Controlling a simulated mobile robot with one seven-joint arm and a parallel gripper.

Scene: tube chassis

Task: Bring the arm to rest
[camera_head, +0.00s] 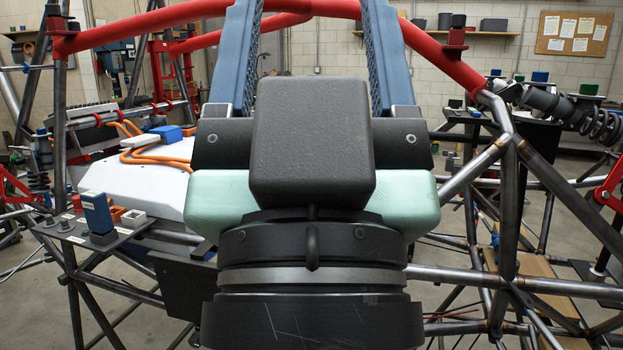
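My gripper (308,40) fills the middle of the head view, with its black wrist at the bottom and its two blue ribbed fingers pointing up and away. The fingers stand wide apart, and only the wall and a red tube show between them. Their tips run to or past the top edge of the picture. No held object shows. My wrist and gripper body hide the middle of the chassis behind them.
A tube chassis surrounds my arm, with a red top tube (440,62) and bare steel tubes (508,210) at right. At left are a white box (130,185) with orange cables (160,160) and a blue block (97,213) on a plate. A coil spring (604,125) is far right.

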